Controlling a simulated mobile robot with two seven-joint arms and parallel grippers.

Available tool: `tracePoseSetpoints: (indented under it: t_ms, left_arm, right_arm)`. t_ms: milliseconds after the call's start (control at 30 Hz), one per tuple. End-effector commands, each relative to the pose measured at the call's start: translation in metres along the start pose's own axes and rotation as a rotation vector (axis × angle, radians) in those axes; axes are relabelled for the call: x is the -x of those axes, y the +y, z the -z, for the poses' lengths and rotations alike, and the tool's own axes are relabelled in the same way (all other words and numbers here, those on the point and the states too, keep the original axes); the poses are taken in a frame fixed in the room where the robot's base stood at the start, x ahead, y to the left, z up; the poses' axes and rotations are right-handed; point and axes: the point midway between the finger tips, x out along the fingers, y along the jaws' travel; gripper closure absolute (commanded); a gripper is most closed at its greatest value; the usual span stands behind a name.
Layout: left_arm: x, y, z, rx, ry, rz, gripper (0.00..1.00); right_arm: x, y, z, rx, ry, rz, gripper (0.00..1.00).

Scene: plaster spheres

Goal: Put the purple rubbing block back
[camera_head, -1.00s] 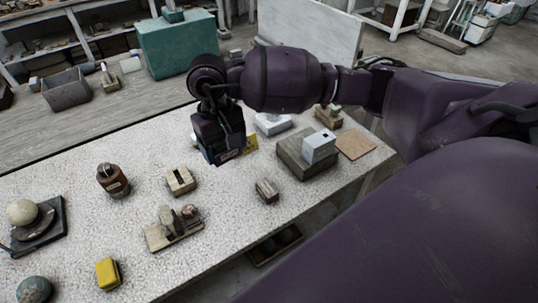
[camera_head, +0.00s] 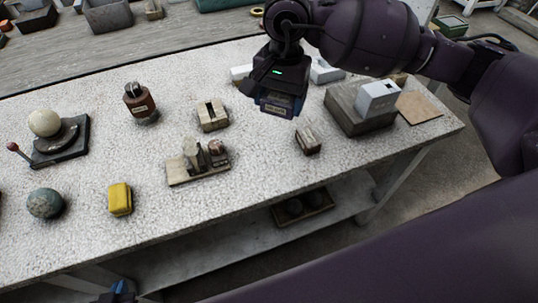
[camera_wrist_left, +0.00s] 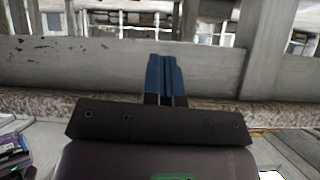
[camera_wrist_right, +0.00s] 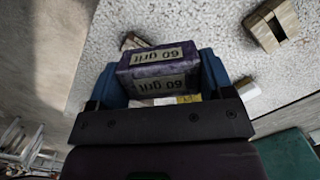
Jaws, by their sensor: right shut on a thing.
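The purple rubbing block (camera_wrist_right: 158,70), labelled "60 grit", sits between the blue fingers of my right gripper (camera_wrist_right: 157,80). In the head view, my right gripper (camera_head: 281,103) holds the block above the speckled table, beyond a small wooden block (camera_head: 308,141). The purple block is mostly hidden by the gripper there. My left gripper (camera_head: 122,287) is low at the bottom left, below the table's front edge. In the left wrist view, its blue fingers (camera_wrist_left: 165,78) are together with nothing between them.
The table (camera_head: 250,170) holds a slotted wooden block (camera_head: 212,115), a wooden board with small pieces (camera_head: 198,175), a yellow block (camera_head: 119,198), a brown jar (camera_head: 140,100), a green-grey sphere (camera_head: 45,203) and a pale sphere (camera_head: 44,123). A grey slab (camera_head: 352,112) carries a light box (camera_head: 378,98).

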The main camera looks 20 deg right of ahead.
Motion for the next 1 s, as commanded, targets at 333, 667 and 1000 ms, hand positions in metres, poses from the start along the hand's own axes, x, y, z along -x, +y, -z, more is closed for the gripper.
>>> tracePoseSetpoints:
  t_ms: [333, 667, 1000]
  left_arm:
    - [0.009, -0.002, -0.005, 0.003, -0.015, 0.005, 1.00]
    - [0.009, -0.002, -0.012, 0.004, -0.027, 0.005, 1.00]
    - [0.004, -0.001, -0.004, 0.004, -0.011, 0.003, 1.00]
  right_arm:
    - [0.040, -0.018, -0.016, -0.377, -0.016, 0.041, 0.52]
    - [0.008, -0.019, -0.015, -0.434, -0.023, 0.038, 0.52]
    - [-0.066, -0.019, -0.008, -0.433, -0.023, 0.040, 0.52]
